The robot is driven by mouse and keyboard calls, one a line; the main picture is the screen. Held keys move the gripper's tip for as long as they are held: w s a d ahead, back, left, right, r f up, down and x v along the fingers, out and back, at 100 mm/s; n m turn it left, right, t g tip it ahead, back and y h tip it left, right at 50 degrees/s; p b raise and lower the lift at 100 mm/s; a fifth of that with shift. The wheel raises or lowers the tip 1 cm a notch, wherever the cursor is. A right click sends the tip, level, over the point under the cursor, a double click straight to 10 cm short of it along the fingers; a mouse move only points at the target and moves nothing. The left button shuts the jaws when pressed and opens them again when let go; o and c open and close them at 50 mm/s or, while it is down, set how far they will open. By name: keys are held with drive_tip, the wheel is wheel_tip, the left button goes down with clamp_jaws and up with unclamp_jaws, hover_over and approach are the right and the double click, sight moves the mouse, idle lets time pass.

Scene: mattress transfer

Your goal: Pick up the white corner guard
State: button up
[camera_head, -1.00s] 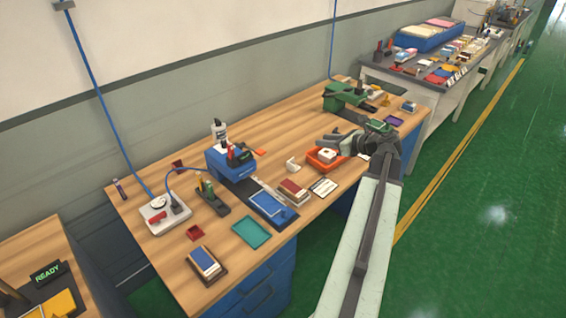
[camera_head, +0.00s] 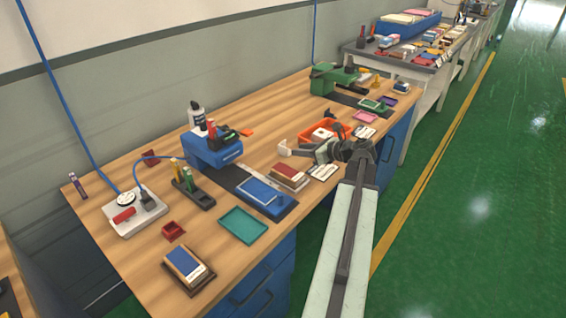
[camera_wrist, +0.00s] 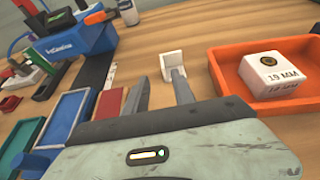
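The white corner guard (camera_head: 284,148) is a small L-shaped piece standing on the wooden bench. It also shows in the wrist view (camera_wrist: 171,63), just beyond my fingertips, with one upright face and a foot. My gripper (camera_head: 306,151) is just right of it in the head view, low over the bench. In the wrist view my gripper (camera_wrist: 160,74) has its two fingers apart with nothing between them. The right finger's tip overlaps the guard's lower part in the picture; I cannot tell whether they touch.
An orange tray (camera_wrist: 226,96) holding a white block (camera_wrist: 268,70) marked 19 MM lies close right of my gripper. A brown-red stack (camera_head: 289,175) and a blue dispenser (camera_head: 211,153) are to the left. Bare bench lies behind the guard.

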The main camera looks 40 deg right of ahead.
sight(286, 149)
drive_tip(key=shift+d+b+x, duration=0.15)
drive_tip(key=shift+b+x, duration=0.45)
drive_tip(key=shift+x, duration=1.45)
drive_tip(key=shift+d+b+x, duration=0.15)
drive_tip(key=shift+b+x, duration=0.4)
drive_tip(key=shift+x, duration=1.5)
clamp_jaws()
